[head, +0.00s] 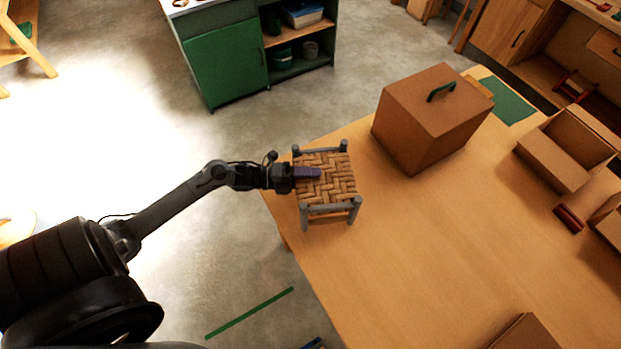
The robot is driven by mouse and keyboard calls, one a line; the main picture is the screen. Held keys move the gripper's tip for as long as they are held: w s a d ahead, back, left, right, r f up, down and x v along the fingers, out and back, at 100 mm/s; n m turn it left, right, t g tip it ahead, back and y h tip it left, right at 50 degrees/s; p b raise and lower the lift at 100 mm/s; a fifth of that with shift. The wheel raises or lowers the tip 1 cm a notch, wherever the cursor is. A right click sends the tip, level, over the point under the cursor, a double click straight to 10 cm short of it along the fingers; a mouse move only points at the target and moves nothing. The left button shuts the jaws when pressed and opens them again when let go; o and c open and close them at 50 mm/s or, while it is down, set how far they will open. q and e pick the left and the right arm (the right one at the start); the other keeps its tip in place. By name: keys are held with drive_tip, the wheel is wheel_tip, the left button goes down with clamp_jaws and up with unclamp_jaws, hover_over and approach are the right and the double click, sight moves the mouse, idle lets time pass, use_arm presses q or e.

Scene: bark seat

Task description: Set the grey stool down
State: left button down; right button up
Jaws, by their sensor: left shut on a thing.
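The grey stool (341,183) has a woven tan bark seat and grey posts. It is upright at the left edge of the wooden table (420,250). My left gripper (308,173) comes in from the left and is shut on the stool at the left side of its seat, with a purple finger lying over the weave. The stool's legs are over the table top near its edge; I cannot tell whether they touch it. My right gripper does not show.
A large brown box with a green handle (432,118) stands behind the stool. An open box (566,150) and a small red object (568,218) are at the right. A green cabinet (226,65) stands on the floor beyond. The table's middle is clear.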

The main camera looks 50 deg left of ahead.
use_arm(q)
drive_tip(key=shift+f, duration=0.65)
drive_tip(key=shift+c, duration=2.4)
unclamp_jaws()
drive_tip(key=b+v, duration=0.1)
drive_tip(key=v, duration=1.1)
